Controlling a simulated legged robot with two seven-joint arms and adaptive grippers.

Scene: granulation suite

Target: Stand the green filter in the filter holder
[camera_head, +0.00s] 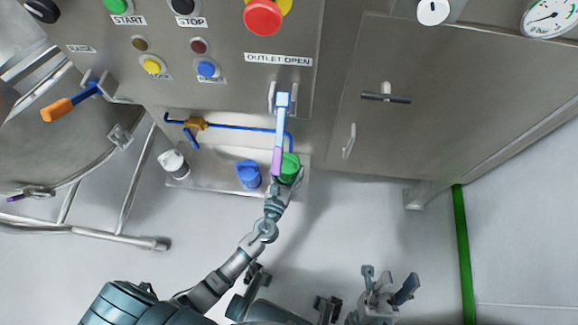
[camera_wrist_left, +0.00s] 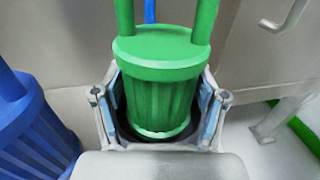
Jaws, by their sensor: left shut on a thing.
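The green filter (camera_head: 290,166) is a ribbed green cylinder with a wider cap and two upright posts. It is at the right end of a grey ledge (camera_head: 214,183) low on the steel machine. My left gripper (camera_head: 279,181) is shut around it; the left wrist view shows the filter (camera_wrist_left: 160,90) between the two fingers. A dark ring shows around its lower part. I cannot tell whether its base rests on anything. I cannot pick out the filter holder for certain. My right gripper (camera_head: 388,283) is open and empty at the lower right, above the floor.
A blue ribbed filter (camera_head: 249,174) and a white one (camera_head: 174,164) stand on the ledge to the left. A blue pipe (camera_head: 240,127) with a brass valve (camera_head: 196,123) runs above. Floor at right is clear.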

